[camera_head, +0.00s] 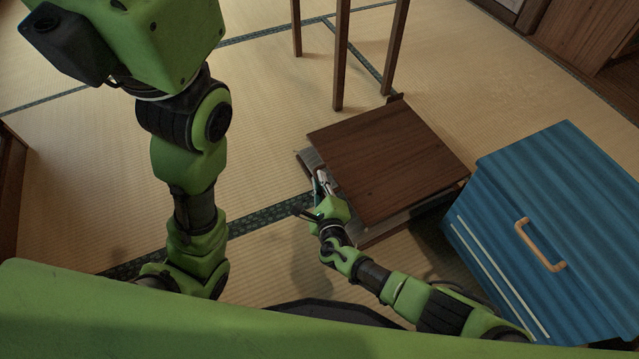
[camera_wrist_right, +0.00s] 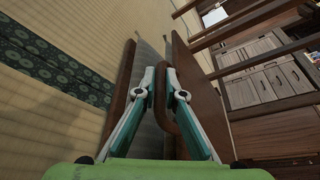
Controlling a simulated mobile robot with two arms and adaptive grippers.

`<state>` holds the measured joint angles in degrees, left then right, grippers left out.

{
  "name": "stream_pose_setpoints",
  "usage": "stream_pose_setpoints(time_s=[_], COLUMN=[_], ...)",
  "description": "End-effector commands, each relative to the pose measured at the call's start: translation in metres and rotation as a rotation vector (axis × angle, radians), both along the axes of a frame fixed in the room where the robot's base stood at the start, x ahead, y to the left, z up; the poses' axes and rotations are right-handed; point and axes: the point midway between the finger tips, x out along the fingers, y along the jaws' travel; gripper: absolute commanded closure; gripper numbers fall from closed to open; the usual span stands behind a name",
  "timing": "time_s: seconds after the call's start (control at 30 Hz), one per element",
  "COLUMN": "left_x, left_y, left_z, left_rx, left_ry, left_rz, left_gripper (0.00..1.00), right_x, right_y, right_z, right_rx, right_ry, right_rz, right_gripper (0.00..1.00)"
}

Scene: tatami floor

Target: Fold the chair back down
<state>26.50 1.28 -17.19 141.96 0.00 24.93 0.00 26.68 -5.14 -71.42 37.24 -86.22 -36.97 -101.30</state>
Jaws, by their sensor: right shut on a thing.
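The chair is low on the floor, with a dark brown wooden back panel (camera_head: 385,160) lying nearly flat over a lower panel with a grey surface. A gap shows between the two panels in the right wrist view, with the back panel (camera_wrist_right: 205,105) on the right and the lower panel's brown edge (camera_wrist_right: 123,90) on the left.
A blue ribbed chest (camera_head: 570,225) with a wooden handle stands close to the chair's right. Thin wooden legs (camera_head: 341,55) stand just behind the chair. Wooden cabinets (camera_wrist_right: 265,80) are farther back. The tatami floor (camera_head: 270,110) left of the chair is clear.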

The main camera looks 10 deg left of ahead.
Motion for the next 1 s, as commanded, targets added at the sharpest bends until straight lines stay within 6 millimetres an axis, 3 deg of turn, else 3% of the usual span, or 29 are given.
stream_pose_setpoints(time_s=[0.4, 0.43, 0.5, 1.0], left_x=[-0.0015, -0.0015, -0.0023, -0.0006], left_y=[-0.0001, -0.0002, 0.0000, -0.0001], left_z=[-0.0006, -0.0006, -0.0007, -0.0004], left_rx=[0.000, 0.000, -0.001, 0.000], left_ry=[-0.004, -0.005, -0.006, -0.002], left_rz=[0.000, -0.001, -0.001, 0.001], left_gripper=[0.71, 0.71, 0.71, 0.71], right_x=[-0.0004, -0.0004, -0.0004, -0.0006], right_y=[-0.0031, -0.0032, -0.0034, -0.0009], right_z=[-0.0076, -0.0078, -0.0078, 0.0018], right_rx=[-0.008, -0.008, -0.008, -0.001], right_ry=[0.013, 0.013, 0.012, 0.009], right_rz=[0.002, 0.002, 0.001, 0.000], right_gripper=[1.00, 0.85, 0.74, 0.74])
